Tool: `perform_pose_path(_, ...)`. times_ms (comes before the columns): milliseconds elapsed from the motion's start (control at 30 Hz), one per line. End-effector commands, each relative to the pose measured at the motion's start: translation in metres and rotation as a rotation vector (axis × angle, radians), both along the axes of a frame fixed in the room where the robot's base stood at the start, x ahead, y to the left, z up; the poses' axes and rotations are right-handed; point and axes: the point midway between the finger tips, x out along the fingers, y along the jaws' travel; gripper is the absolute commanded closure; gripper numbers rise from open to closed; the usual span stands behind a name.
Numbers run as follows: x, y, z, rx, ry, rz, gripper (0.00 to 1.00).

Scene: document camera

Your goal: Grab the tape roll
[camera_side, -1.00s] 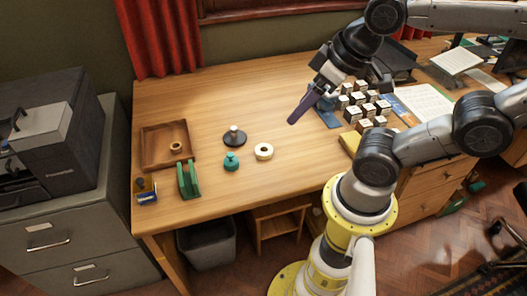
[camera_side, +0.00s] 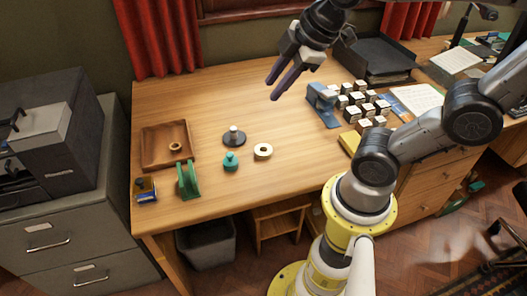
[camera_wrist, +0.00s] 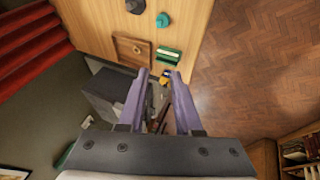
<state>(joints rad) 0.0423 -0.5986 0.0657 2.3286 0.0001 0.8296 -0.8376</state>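A cream ring-shaped roll (camera_side: 263,151) lies flat on the desk, right of a teal knobbed object. A smaller tan ring-shaped roll (camera_side: 175,146) lies in the wooden tray (camera_side: 150,161); it also shows in the wrist view (camera_wrist: 137,48). I cannot tell which of the two is the tape roll. My gripper (camera_side: 271,91) is raised over the back of the desk, behind and well above both rolls. Its two purple fingers are apart with nothing between them, as the wrist view also shows (camera_wrist: 157,72). The cream roll is not visible in the wrist view.
A black disc with a knob (camera_side: 234,137), the teal object (camera_side: 231,161), a green holder (camera_side: 188,181) and a small blue-and-yellow item (camera_side: 146,189) stand near the rolls. Several white-topped blocks (camera_side: 366,107) and a blue device (camera_side: 323,103) are right. The desk's back middle is clear.

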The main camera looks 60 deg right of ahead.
Motion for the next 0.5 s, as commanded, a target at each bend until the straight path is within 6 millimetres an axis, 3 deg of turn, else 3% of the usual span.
perform_pose_path(167, 0.059, -0.028, -0.021, -0.167, 0.123, 0.27, 0.67)
perform_pose_path(300, 0.097, -0.057, -0.055, -0.23, 0.228, 0.43, 0.67)
perform_pose_path(500, 0.125, -0.102, -0.123, -0.209, 0.377, 0.527, 0.67)
